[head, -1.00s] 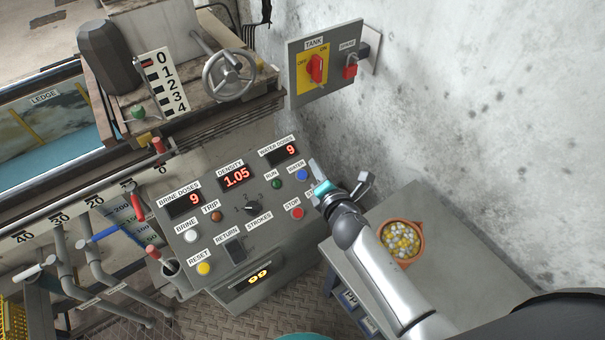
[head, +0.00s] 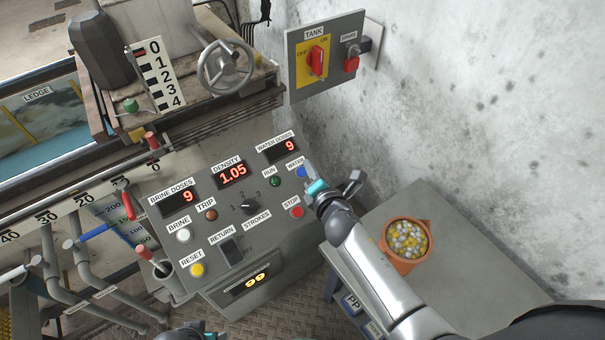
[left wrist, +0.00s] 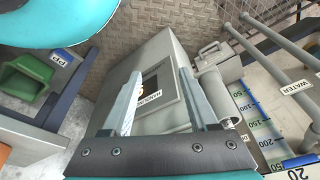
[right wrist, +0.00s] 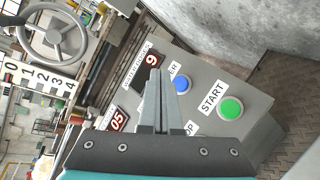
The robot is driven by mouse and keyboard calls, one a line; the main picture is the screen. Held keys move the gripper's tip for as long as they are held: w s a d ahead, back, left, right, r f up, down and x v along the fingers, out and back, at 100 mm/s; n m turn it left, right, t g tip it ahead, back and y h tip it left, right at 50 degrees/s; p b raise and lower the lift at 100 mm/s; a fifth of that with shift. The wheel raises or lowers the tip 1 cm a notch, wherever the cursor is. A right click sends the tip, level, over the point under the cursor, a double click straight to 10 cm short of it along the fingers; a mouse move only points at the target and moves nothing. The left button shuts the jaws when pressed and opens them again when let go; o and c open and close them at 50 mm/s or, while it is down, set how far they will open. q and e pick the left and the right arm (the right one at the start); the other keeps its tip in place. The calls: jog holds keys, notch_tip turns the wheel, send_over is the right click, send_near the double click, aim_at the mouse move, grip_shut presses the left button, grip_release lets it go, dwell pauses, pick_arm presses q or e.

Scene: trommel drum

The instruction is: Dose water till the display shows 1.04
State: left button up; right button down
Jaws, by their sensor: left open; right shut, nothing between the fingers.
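The density display (head: 232,174) on the sloped control panel reads 1.05. The water doses display (head: 282,150) reads 9 and the brine doses display (head: 180,199) reads 9. The blue water button (head: 301,172) sits at the panel's right; it also shows in the right wrist view (right wrist: 182,84). My right gripper (head: 310,175) is shut and empty beside the blue button, partly covering it in the head view; whether it touches cannot be told. My left gripper (left wrist: 160,85) is open and empty in the left wrist view, facing the panel's lower box.
The panel also carries a white brine button (head: 184,236), a yellow reset button (head: 197,270), a red stop button (head: 297,212) and a green start button (right wrist: 231,108). A bowl of pebbles (head: 399,263) stands on the grey table at right. The wall is close behind.

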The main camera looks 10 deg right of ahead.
aim_at(301, 167)
jog(key=f+b, duration=0.1)
jog(key=w, duration=0.1)
jog(key=f+b, duration=0.1)
jog(key=shift+w+a+f+b, duration=0.15)
jog(key=shift+a+f+b, duration=0.1)
jog(key=shift+f+b, duration=0.1)
pick_arm(q)
notch_tip(301, 167, up, 7)
jog(key=w+t, duration=0.1)
jog(key=w, duration=0.1)
jog(key=shift+w+d, duration=0.2)
jog(key=shift+d, duration=0.1)
pick_arm(e)
jog(key=shift+w+f, duration=0.1)
jog(key=shift+f, duration=0.1)
pick_arm(q)
jog(key=shift+f, duration=0.1)
dwell(0.9)
jog(key=shift+f+b, duration=0.45)
jog(key=shift+b, duration=0.1)
pick_arm(e)
jog(key=shift+w+a+f, duration=0.1)
jog(key=shift+w+f, duration=0.1)
jog(key=shift+f, duration=0.15)
